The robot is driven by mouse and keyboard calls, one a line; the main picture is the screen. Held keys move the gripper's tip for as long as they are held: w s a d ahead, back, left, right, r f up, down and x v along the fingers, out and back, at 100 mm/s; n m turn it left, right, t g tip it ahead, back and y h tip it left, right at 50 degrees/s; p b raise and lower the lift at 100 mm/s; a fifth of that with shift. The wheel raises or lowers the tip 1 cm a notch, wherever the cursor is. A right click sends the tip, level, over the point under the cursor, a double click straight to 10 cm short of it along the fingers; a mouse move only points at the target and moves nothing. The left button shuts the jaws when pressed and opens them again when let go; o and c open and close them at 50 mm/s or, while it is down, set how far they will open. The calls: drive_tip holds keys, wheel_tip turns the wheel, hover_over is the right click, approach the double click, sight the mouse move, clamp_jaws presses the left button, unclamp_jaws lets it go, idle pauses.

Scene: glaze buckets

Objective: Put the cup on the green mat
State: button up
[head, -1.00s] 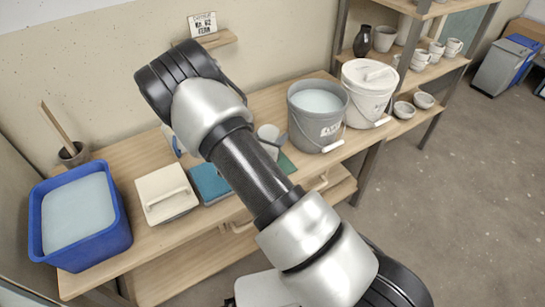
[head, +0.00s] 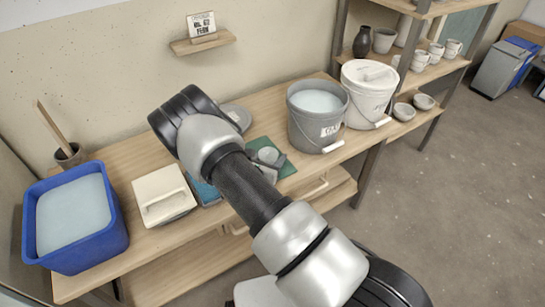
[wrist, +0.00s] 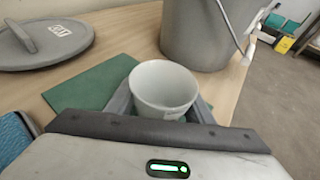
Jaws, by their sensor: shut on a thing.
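My gripper (wrist: 162,108) is shut on a small white cup (wrist: 163,82), with one finger on each side of it. The cup is upright and looks empty. The green mat (wrist: 92,88) lies flat on the bench, to the left of and behind the cup in the wrist view. In the head view the cup (head: 268,154) appears over the green mat (head: 287,170), partly hidden by my gripper. I cannot tell whether the cup's base touches the mat.
A grey bucket (head: 316,134) stands just right of the mat, and a white lidded bucket (head: 368,98) beyond it. A grey lid (wrist: 40,48) lies left of the mat. A blue sponge or box (head: 205,192), a cream lidded box (head: 163,200) and a blue tub (head: 112,240) stand further left.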

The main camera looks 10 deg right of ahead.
drive_tip(key=shift+f, duration=0.25)
drive_tip(key=o, duration=1.2)
drive_tip(key=shift+r, duration=0.1)
drive_tip(key=shift+o, duration=0.2)
